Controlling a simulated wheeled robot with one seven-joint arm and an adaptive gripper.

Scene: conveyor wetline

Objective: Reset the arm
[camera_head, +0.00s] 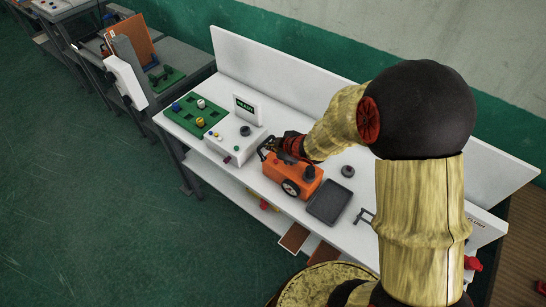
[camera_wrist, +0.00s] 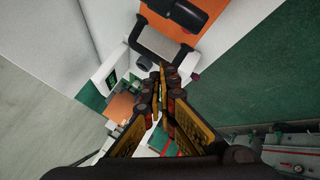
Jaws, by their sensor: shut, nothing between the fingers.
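My arm, in a yellowish cover with black joints, reaches over the white bench (camera_head: 225,172) from the right in the head view. My gripper (camera_head: 264,152) is above the bench, close by the orange device (camera_head: 291,175) with its round white dial. In the wrist view my gripper (camera_wrist: 158,72) is shut, its black and yellow fingers together with nothing between them. The orange device (camera_wrist: 212,22) shows past the fingertips at the top, with a dark handle frame (camera_wrist: 160,43). Whether the fingers touch the device cannot be told.
A white box with a small screen (camera_head: 248,108) and a green tray (camera_head: 196,115) with small parts stand left on the bench. A dark tray (camera_head: 329,201) and a dark round piece (camera_head: 348,171) lie right of the device. A white back panel (camera_head: 290,75) runs behind. Green floor (camera_head: 90,190) is open at left.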

